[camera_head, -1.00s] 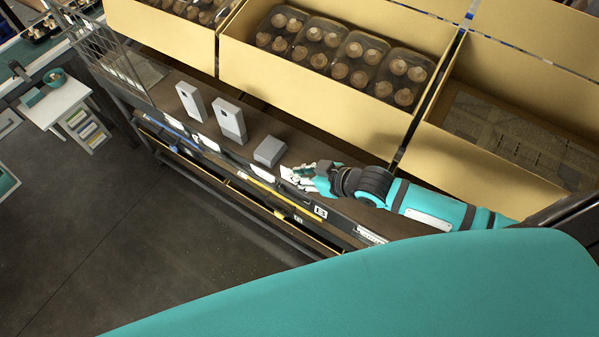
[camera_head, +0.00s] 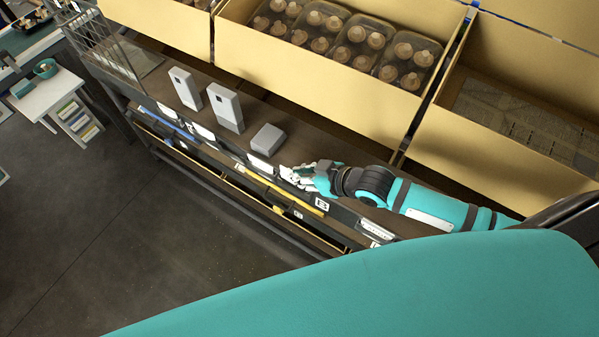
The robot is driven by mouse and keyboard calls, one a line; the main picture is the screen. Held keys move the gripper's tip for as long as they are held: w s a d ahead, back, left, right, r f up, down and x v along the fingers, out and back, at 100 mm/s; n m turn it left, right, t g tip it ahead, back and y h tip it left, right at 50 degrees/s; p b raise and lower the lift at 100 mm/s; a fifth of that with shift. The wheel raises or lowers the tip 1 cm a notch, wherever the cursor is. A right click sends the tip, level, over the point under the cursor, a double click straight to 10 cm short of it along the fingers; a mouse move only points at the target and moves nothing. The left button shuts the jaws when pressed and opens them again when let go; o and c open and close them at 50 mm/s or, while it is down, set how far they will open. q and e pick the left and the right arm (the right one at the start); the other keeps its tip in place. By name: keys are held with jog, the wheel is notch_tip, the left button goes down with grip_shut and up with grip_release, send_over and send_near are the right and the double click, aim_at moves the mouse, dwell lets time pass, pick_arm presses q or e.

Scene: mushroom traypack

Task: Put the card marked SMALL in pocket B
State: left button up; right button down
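My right gripper (camera_head: 301,176) is at the front edge of the shelf, with its arm coming in from the right. A small white patch shows at its fingertips. It may be the SMALL card, but its print and the finger gap are too small to make out. A dark plate with a white letter that looks like B (camera_head: 321,204) is on the front rail, just below and right of the gripper. White cards sit along the rail to the left, one (camera_head: 261,166) close to the gripper and another (camera_head: 203,132) further left. My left gripper is out of view.
Several grey boxes stand on the shelf (camera_head: 330,139), the nearest (camera_head: 268,139) just up and left of the gripper. Cardboard trays (camera_head: 300,75) stand behind, one with packed mushrooms. A white side table (camera_head: 48,95) is at far left. The floor in front is clear.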

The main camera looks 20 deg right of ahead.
jog(key=shift+f+b, duration=0.55)
jog(key=shift+f, duration=1.1)
jog(key=shift+f, duration=0.15)
jog(key=c, duration=2)
grip_release()
jog(key=o, duration=0.6)
jog(key=v, duration=1.2)
